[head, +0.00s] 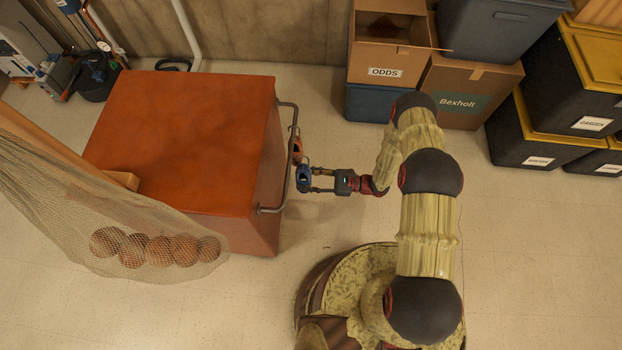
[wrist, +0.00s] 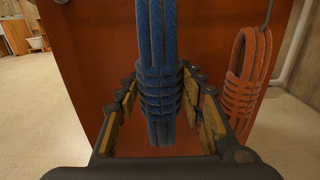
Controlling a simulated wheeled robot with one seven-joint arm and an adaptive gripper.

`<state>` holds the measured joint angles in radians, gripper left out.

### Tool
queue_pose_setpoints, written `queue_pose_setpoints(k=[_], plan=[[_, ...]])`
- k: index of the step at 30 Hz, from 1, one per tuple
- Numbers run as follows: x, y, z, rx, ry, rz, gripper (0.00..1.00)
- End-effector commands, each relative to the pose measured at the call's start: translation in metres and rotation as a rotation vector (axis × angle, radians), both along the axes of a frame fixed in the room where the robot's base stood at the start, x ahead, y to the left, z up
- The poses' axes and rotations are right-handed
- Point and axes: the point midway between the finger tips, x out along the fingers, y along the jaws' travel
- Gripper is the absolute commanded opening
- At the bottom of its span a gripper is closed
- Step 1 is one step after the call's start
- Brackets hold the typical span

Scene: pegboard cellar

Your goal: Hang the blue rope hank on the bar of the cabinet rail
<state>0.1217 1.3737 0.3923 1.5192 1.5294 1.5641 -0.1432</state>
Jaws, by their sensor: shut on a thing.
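The blue rope hank (head: 303,178) is in my gripper (head: 313,181), just right of the cabinet rail's bar (head: 290,170) in the head view. In the wrist view the hank (wrist: 158,60) hangs upright between the padded fingers, its wrapped middle at their level. Its top is cut off there, so I cannot tell whether its loop touches the bar. The rail stands out from the right side of the orange cabinet (head: 190,130). An orange rope hank (head: 297,147) hangs by the bar farther back; the wrist view shows it (wrist: 246,75) under a grey hook (wrist: 267,14).
A net of brown balls (head: 160,248) hangs over the cabinet's front left. Cardboard boxes (head: 470,88) and dark bins with yellow lids (head: 550,130) stand at the back right. The floor between cabinet and boxes is clear.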

Motion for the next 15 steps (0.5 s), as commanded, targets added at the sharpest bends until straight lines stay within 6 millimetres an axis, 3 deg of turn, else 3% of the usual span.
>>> queue_pose_setpoints(k=[15], plan=[[0.002,0.038,0.001,0.002,0.0,0.002,0.05]])
